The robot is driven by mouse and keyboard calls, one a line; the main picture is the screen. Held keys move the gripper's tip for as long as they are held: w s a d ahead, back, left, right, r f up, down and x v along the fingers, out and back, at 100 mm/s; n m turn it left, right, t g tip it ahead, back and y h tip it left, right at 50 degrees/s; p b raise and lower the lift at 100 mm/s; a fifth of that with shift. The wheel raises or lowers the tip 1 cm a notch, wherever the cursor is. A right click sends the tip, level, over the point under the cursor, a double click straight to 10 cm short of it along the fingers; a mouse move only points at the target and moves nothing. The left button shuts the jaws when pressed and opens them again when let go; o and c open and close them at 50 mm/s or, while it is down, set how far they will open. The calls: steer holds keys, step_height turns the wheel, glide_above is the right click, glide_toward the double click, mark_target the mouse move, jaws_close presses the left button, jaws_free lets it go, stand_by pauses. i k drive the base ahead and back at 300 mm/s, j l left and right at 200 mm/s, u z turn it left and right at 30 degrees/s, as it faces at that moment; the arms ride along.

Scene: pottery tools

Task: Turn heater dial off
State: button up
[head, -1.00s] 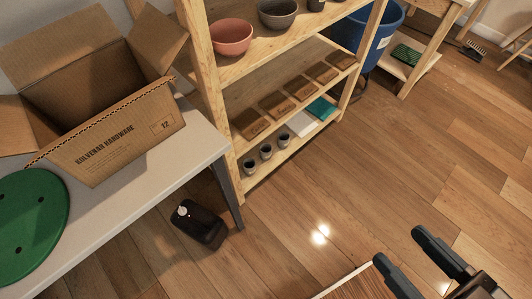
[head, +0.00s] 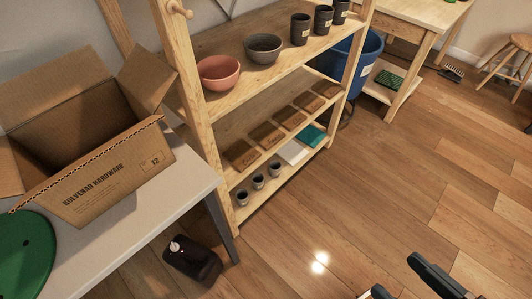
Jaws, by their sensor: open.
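A small black heater (head: 192,262) stands on the wood floor in the lower left of the head view, beside the leg of the grey table. A pale knob, which looks like its dial (head: 175,246), sits on its top with a small red spot by it. I cannot read the dial's setting. My gripper (head: 402,278) is at the bottom right edge, its dark fingers apart and nothing seen between them. It is well to the right of the heater, and part of it is cut off by the frame.
A grey-topped table (head: 133,232) bears an open cardboard box (head: 105,190) and a green disc (head: 22,250). A wooden shelf (head: 213,170) with bowls, cups and blocks stands behind the heater. A blue bin (head: 352,62) is further back. The floor (head: 365,195) right of the shelf is clear.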

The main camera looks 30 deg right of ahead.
mark_target(174, 247)
steer(key=u, duration=0.7)
